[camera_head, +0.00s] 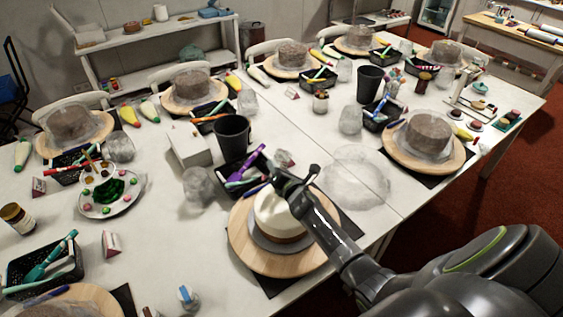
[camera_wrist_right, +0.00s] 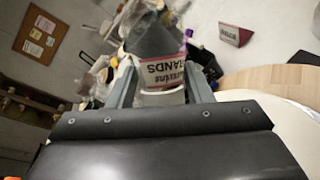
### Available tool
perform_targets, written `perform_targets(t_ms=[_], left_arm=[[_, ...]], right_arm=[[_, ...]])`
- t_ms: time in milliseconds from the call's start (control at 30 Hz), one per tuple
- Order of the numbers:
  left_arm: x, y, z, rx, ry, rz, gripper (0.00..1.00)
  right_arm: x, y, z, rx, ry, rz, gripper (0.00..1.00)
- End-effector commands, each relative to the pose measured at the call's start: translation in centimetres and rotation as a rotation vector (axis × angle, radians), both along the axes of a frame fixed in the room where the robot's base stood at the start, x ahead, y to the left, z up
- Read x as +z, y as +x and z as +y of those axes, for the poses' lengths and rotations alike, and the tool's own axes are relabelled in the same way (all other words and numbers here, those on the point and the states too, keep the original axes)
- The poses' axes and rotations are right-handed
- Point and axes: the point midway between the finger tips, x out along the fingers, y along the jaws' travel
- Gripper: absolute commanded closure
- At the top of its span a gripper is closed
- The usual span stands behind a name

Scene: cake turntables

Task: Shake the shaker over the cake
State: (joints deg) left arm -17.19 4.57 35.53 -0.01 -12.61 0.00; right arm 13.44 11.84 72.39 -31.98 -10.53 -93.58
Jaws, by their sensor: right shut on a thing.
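The cake (camera_head: 272,220), with a white top and a brown lower side, sits on a wooden turntable (camera_head: 250,258) at the table's front edge. My right gripper (camera_head: 288,181) is above the far part of the cake, its arm coming in from the right. In the right wrist view it is shut on the shaker (camera_wrist_right: 163,75), a clear jar with a red and white label whose lettering appears upside down. The shaker is hard to make out in the head view, and I cannot tell its tilt there. My left gripper is not in view.
A black tray of tools (camera_head: 240,172) and a dark cup (camera_head: 232,137) stand just behind the turntable. A white box (camera_head: 190,145) is to the left. Several other turntables with brown cakes line the table. A clear round thing (camera_head: 355,178) lies to the right.

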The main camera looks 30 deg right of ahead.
Motion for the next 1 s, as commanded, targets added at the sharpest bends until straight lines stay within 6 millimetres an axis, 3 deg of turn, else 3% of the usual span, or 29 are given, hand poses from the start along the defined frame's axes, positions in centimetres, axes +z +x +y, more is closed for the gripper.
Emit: perform_targets(t_ms=[33, 100, 267, 1000], left_arm=[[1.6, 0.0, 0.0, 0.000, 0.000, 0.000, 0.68], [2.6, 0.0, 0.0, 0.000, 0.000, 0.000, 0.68], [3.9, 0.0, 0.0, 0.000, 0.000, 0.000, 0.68], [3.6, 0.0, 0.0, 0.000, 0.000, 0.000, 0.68]], right_arm=[[0.8, 0.1, 0.2, 0.001, 0.019, 0.012, 0.82], [0.7, 0.2, 0.4, 0.001, 0.043, 0.031, 0.82], [0.3, 0.3, 0.8, 0.001, 0.083, 0.059, 0.82], [-0.3, -0.8, 2.2, 0.001, 0.084, 0.059, 0.82]])
